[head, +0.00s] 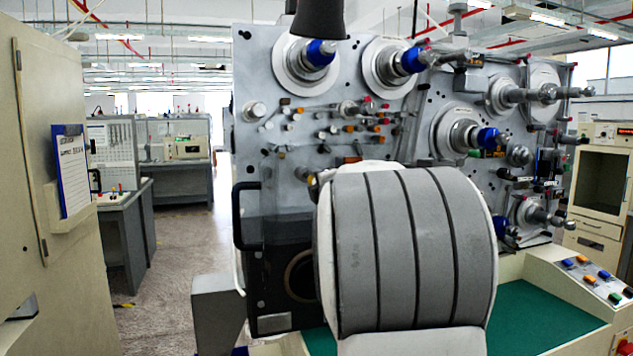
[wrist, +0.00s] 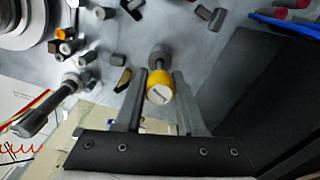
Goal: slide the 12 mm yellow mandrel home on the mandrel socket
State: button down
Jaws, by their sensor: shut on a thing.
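In the wrist view, a yellow mandrel (wrist: 160,92) with a pale, marked end face sits between the two fingers of my gripper (wrist: 160,76). The gripper is shut on it. A dark grey stub (wrist: 157,56) shows just beyond the mandrel, in line with it, toward the grey panel. I cannot tell whether this stub is the mandrel socket or part of the mandrel, nor how far any seating goes.
The grey machine panel (head: 262,150) carries several short pegs and blue-capped spindles (head: 320,52). In the wrist view, a grey handle (wrist: 45,106) juts out at left, pegs (wrist: 65,33) cluster beyond, and a dark block (wrist: 262,75) fills the right. A button console (head: 595,275) stands right.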

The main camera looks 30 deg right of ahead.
jog(key=shift+x, duration=0.85)
jog(key=shift+c, duration=2.2)
grip_release()
